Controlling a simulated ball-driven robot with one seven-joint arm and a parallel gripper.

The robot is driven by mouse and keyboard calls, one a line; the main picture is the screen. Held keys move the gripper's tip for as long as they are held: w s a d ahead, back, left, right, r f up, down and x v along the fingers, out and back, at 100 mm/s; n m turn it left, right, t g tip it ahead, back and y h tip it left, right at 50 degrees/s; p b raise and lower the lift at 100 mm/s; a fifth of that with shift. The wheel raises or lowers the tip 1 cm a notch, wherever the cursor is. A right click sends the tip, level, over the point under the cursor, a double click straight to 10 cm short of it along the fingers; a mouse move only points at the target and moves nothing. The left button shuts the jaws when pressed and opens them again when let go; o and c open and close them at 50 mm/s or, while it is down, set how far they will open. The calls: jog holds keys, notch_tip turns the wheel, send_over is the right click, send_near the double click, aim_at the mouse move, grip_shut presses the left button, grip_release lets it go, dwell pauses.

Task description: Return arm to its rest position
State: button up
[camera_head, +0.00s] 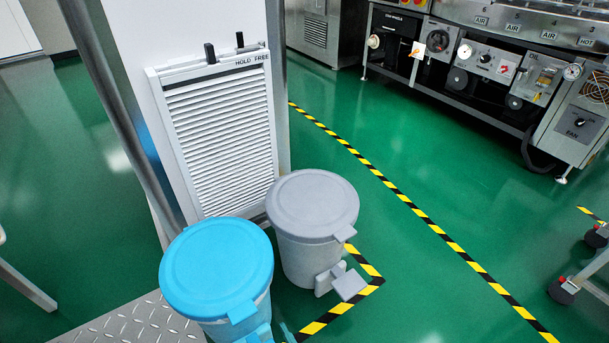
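My arm and my gripper do not show in the head view, so their pose and the state of the fingers cannot be seen. No object held by the gripper is in view.
A blue lidded bin (217,268) and a grey lidded bin (312,205) stand by a white louvred panel (222,140). Yellow-black floor tape (425,217) crosses the green floor. A machine with gauges (490,60) stands at upper right. Open floor (440,290) lies at lower right.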

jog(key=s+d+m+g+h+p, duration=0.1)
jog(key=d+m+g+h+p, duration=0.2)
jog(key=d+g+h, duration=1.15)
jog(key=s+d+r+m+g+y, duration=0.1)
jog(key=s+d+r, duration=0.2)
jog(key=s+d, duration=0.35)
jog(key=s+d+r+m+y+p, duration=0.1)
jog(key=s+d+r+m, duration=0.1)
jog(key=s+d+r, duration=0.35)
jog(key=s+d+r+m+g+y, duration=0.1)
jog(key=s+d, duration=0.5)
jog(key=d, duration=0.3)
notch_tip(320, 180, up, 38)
jog(key=p, duration=3.8)
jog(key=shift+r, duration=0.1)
